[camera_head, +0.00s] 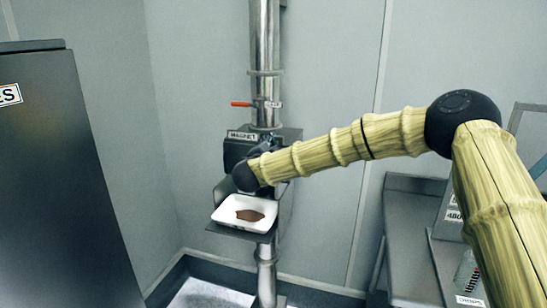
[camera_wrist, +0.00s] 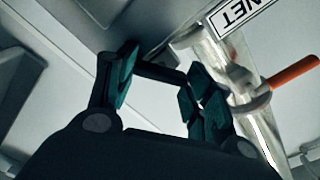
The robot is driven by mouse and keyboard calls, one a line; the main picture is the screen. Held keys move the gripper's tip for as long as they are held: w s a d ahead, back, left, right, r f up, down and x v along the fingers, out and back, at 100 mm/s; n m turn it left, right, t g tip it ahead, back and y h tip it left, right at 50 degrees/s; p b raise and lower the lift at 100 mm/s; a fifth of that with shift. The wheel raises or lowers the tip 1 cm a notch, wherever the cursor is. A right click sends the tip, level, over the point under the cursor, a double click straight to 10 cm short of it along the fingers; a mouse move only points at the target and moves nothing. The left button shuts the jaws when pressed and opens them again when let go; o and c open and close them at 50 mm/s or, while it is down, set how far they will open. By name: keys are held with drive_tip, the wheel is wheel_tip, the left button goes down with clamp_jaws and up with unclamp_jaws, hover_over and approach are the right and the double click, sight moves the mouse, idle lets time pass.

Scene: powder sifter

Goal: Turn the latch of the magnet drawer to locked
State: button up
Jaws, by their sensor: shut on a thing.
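The dark magnet housing (camera_head: 232,153) sits on the steel pipe, under a white label reading MAGNET (camera_head: 241,135). My gripper (camera_head: 265,150) is at the front right of the housing, and my wrist hides much of it in the head view. In the wrist view my gripper (camera_wrist: 160,85) has its teal finger pads around a dark bar (camera_wrist: 160,72), which appears to be the drawer's latch. The latch's exact angle cannot be made out. The label also shows in the wrist view (camera_wrist: 236,14).
A white tray (camera_head: 226,222) with brown powder rests on a shelf just below my wrist. An orange-handled valve (camera_head: 241,104) is on the pipe (camera_head: 265,40) above the housing. A dark cabinet (camera_head: 60,180) stands at left; a grey bench (camera_head: 412,215) is at right.

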drive_tip(key=shift+d+f+m+b, duration=0.1)
drive_tip(key=shift+f+m+b, duration=0.05)
drive_tip(key=shift+m+b, duration=1.55)
drive_tip(key=shift+f+m+b, duration=0.1)
drive_tip(key=shift+m+b, duration=1.4)
drive_tip(key=shift+b, duration=0.35)
drive_tip(key=shift+r, duration=0.1)
drive_tip(key=o, duration=1)
drive_tip(key=shift+s, duration=0.1)
drive_tip(key=v, duration=1.1)
drive_tip(key=shift+s, duration=0.35)
